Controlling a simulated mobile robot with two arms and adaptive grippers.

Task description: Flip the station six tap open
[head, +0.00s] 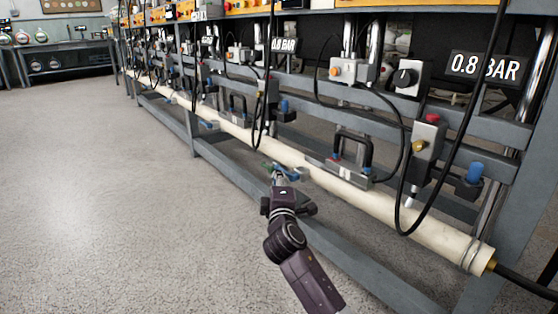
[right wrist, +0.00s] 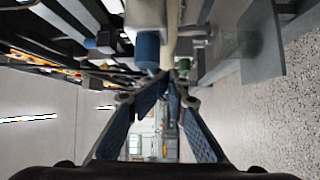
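A long cream pipe (head: 330,182) runs low along the row of press stations. No station number is readable. My left gripper is not in view.
A grey frame rail (head: 240,170) runs in front of the pipe. Black cables (head: 398,190) hang over the pipe at the right. A black handle (head: 352,150) stands behind it. Another blue lever (head: 208,124) is further along. The speckled floor (head: 110,200) at left is clear.

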